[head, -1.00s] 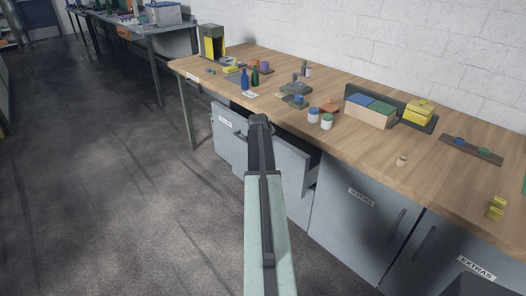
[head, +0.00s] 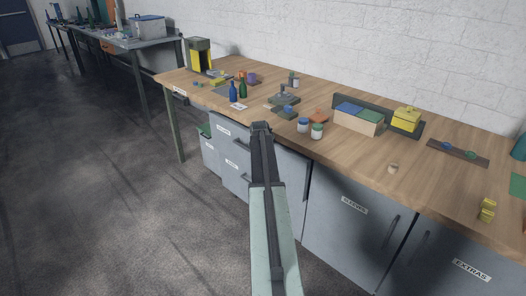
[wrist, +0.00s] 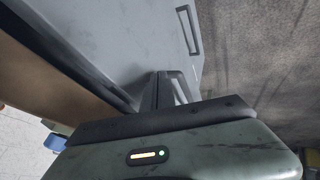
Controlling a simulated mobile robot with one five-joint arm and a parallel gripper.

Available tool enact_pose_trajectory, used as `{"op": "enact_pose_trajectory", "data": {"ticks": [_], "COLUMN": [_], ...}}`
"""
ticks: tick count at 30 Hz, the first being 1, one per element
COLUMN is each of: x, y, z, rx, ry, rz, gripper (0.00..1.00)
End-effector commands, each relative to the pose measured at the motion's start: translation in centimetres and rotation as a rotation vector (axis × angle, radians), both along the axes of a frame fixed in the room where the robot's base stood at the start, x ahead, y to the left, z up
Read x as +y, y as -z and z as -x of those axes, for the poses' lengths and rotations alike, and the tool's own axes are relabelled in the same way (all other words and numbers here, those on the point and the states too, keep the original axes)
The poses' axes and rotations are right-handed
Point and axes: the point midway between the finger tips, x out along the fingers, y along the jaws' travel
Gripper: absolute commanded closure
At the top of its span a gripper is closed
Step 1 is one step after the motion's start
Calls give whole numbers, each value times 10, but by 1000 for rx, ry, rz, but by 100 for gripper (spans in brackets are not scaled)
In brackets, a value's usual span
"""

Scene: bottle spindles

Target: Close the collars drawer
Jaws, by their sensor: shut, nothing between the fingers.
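The drawer unit (head: 236,148) is grey and stands under the wooden bench top, left of the sleeves cabinet. Its small labels are too small to read, so I cannot tell which one says collars. My gripper (head: 261,126) is shut and empty, in front of the unit just below the bench edge, and my arm hides part of the fronts. The wrist view shows my fingertips (wrist: 165,90) at a grey front (wrist: 135,35) with a handle (wrist: 188,30). I cannot tell whether they touch it.
The sleeves cabinet (head: 345,220) and extras cabinet (head: 455,265) are shut. The bench top (head: 360,165) holds bottles, jars (head: 317,131) and a divided wooden box (head: 358,122). A grey box with green (head: 206,140) shows at the unit's left end. The floor at left is clear.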

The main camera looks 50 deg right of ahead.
Motion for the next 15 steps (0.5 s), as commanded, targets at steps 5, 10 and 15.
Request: {"op": "enact_pose_trajectory", "data": {"ticks": [5, 10, 15], "x": [24, 51, 74], "y": [0, -30, -67], "z": [-1, 8, 23], "rx": [2, 1, 0], "ry": [-4, 0, 2], "rz": [0, 0, 0], "gripper": [100, 100, 100]}}
